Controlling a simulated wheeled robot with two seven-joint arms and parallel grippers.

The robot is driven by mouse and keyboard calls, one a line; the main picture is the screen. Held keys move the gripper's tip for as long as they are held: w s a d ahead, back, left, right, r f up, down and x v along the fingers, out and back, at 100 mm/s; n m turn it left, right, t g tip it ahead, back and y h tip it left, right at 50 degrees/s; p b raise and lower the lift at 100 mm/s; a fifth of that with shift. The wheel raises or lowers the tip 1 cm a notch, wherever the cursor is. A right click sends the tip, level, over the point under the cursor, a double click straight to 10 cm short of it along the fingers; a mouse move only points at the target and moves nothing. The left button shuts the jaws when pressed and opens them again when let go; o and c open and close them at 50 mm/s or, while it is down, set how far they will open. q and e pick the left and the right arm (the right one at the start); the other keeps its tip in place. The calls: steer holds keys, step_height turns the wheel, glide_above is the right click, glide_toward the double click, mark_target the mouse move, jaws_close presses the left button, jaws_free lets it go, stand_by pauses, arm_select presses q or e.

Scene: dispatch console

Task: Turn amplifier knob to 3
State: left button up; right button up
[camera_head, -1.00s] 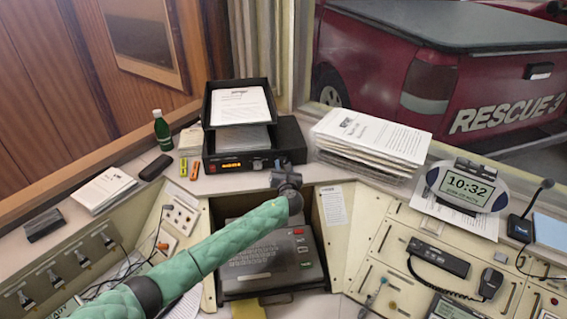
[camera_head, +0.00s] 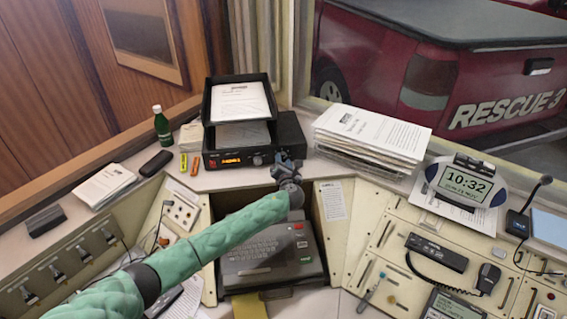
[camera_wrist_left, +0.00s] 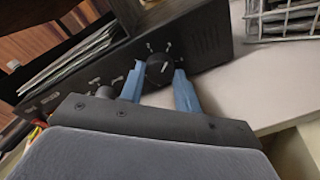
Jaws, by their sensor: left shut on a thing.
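The amplifier (camera_head: 230,158) is a black box with an orange display, under a black paper tray at the back of the console. It also shows in the left wrist view (camera_wrist_left: 210,38). Its round black knob (camera_wrist_left: 159,68) has a light pointer line and small marks around it. My left gripper (camera_wrist_left: 158,84) has its two blue fingers on either side of the knob, shut on it. In the head view my left gripper (camera_head: 287,166) is at the right part of the amplifier's front and hides the knob there. I cannot read the numbers around the knob. My right gripper is not in view.
A stack of papers (camera_head: 368,138) stands right of the amplifier. A keyboard terminal (camera_head: 262,255) sits in the recess below my left arm. A wire basket (camera_wrist_left: 285,20) shows in the wrist view.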

arm_select(q)
steer(key=o, duration=1)
steer(key=shift+c, duration=0.2)
steer(key=shift+s, duration=0.1)
steer(key=shift+s+d+f+b, duration=0.1)
steer(key=shift+s+b, duration=0.25)
steer(key=s+b, duration=0.3)
steer(key=s, duration=0.3)
steer(key=shift+s+d+r, duration=0.3)
steer(key=shift+s+d, duration=0.1)
steer(key=shift+d, duration=0.05)
